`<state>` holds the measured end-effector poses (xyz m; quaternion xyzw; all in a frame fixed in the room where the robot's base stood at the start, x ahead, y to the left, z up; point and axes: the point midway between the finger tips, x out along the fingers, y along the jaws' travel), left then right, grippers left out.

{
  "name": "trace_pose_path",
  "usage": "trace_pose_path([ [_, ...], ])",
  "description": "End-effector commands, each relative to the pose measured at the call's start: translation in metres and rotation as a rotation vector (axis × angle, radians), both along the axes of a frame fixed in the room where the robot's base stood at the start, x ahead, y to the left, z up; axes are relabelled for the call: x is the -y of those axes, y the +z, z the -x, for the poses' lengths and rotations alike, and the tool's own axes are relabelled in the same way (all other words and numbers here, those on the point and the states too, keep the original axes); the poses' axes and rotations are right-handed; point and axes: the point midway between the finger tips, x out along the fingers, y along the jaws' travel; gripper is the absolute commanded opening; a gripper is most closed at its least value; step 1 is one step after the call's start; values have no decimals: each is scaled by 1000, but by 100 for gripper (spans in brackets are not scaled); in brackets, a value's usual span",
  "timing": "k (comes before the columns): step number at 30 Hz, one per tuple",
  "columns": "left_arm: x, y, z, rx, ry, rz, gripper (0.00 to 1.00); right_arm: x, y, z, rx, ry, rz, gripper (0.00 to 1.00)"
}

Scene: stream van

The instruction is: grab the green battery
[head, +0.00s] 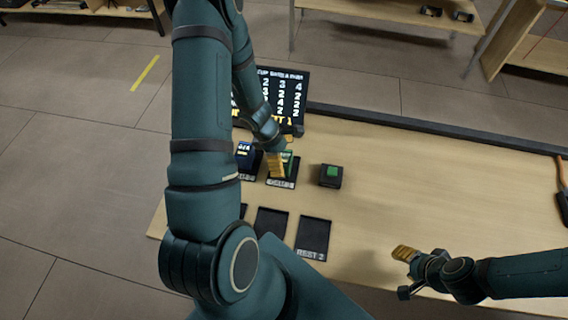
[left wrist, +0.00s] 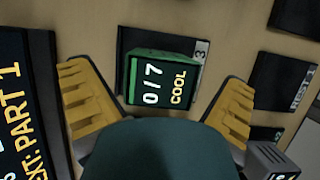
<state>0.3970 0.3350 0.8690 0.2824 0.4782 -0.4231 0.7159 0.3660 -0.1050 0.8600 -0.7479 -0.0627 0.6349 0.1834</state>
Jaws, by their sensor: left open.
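The green battery (left wrist: 160,80) is a block with green edges and a dark face reading "0/7 COOL". It sits on a dark pad (left wrist: 128,42) in the left wrist view. In the head view the green battery (head: 287,158) is partly hidden behind my left gripper (head: 278,164). My left gripper is open, with its yellow fingers (left wrist: 158,100) apart on either side of the battery and nothing held. In the head view my right gripper (head: 405,253) is over the table's front right part, away from the battery; its finger gap is unclear.
A blue battery (head: 245,154) stands left of the green one. A dark block with a green top (head: 331,176) stands to the right. Empty dark pads, one marked REST 2 (head: 313,236), lie in front. A screen (head: 288,92) stands behind. The table's right side (head: 440,180) is mostly clear.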

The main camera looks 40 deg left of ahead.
Motion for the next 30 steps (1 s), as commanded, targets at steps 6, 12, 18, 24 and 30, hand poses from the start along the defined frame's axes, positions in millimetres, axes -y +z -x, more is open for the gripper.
trace_pose_path([
  [6,0,0,0,0,0,0,100,0,0,0,0,0,0,47],
  [12,0,0,0,0,0,0,33,0,0,0,0,0,0,47],
  [18,0,0,0,1,0,0,22,0,0,0,0,1,0,47],
  [24,0,3,-1,1,-1,-1,22,0,2,0,0,0,0,47],
  [30,1,32,-1,4,-3,-2,22,1,14,0,1,1,-2,47],
])
